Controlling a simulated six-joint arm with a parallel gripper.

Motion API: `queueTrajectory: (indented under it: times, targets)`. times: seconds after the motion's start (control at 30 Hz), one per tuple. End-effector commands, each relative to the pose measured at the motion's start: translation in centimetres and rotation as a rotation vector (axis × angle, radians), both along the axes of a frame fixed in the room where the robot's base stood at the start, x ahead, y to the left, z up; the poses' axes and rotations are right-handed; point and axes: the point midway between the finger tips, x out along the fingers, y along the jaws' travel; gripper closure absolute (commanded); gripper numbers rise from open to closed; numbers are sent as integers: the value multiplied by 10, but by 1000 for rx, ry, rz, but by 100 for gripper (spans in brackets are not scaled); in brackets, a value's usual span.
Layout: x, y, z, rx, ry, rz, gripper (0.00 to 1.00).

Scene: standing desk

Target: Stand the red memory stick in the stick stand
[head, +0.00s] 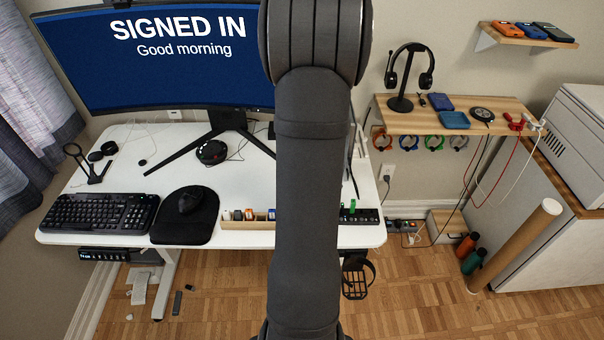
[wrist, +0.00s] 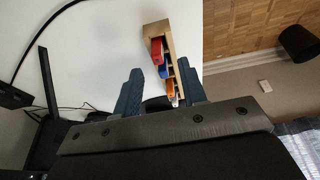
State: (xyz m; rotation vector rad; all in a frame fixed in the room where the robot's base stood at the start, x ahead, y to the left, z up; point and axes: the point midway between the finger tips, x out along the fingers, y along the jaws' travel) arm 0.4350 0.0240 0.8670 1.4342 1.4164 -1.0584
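A red stick (wrist: 156,50) shows in the wrist view at the far end of a wooden holder (wrist: 174,42). Blue, orange and white pieces sit along the same holder. In the head view the wooden holder (head: 234,226) is at the desk's front edge, partly behind my arm, and the red stick cannot be made out. A black strip (head: 368,217) with a green upright piece (head: 352,206) is right of my arm. I cannot tell for sure which is the stick stand. My gripper (wrist: 161,90) is open, with the holder's near end between its fingers in view; nothing appears gripped.
The keyboard (head: 100,213) and the mouse on its pad (head: 187,230) lie left of the holder. The monitor stand (head: 228,122) and a dark round device (head: 212,152) are behind. The white desk (head: 125,165) has free room between them.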

Motion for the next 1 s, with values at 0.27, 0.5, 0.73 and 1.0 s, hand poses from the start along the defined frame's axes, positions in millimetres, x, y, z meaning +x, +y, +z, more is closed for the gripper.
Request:
queueTrajectory:
  times: [0.27,0.5,0.73,1.0]
  targets:
    - [1,-19,60,-1,-5,-3,62]
    - [0,-31,99,-1,-4,-1,62]
    - [0,-34,111,-1,-1,-1,62]
    - [0,-34,111,0,-1,-1,62]
